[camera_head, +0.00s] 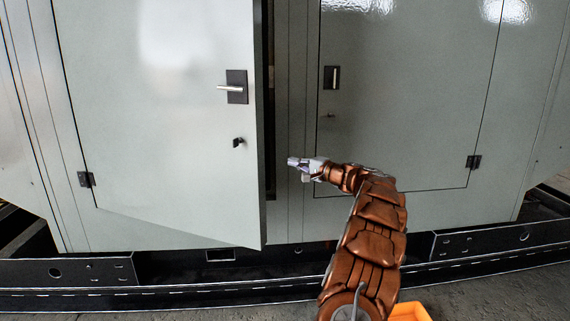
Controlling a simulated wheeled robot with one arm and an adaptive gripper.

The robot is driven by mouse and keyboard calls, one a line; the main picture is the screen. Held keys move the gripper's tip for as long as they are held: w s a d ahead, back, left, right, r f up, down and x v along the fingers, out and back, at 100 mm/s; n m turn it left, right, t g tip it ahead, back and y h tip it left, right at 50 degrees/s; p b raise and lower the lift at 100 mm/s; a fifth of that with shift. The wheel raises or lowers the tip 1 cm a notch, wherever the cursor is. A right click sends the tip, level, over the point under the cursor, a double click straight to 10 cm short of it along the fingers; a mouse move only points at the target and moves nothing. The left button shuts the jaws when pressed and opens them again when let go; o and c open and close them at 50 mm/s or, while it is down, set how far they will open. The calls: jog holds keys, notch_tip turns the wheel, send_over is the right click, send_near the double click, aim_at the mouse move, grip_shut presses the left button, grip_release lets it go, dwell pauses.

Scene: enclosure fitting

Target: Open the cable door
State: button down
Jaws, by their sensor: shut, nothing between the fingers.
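A large grey enclosure door (160,150) on the left stands partly open, hinged at its left side. Its free right edge is swung out towards me, and a dark gap (270,100) shows behind that edge. The door carries a lever handle (233,87) on a black plate and a key lock (238,142) below it. My gripper (291,161) is shut and empty. It points left, just right of the door's free edge, and appears apart from it, though the depth is hard to tell.
A second grey door (405,100) on the right is closed, with a black recessed handle (331,77). A dark base rail (480,243) runs along the bottom of the enclosure. An orange object (411,312) lies at the lower edge beside my arm.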

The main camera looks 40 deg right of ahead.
aim_at(263, 158)
jog(key=w+a+p, duration=0.1)
jog(key=w+a, duration=0.4)
jog(key=w, duration=0.2)
dwell(1.1)
jog(key=shift+s+b, duration=0.1)
jog(key=shift+b, duration=0.45)
jog(key=a+h+b, duration=0.1)
jog(key=b, duration=0.1)
jog(key=s+a+r+m+h+b, duration=0.1)
jog(key=b, duration=0.1)
jog(key=h+b, duration=0.1)
jog(key=b, duration=0.1)
jog(key=shift+s+a+r, duration=0.2)
jog(key=shift+s+a, duration=0.15)
jog(key=shift+a, duration=0.05)
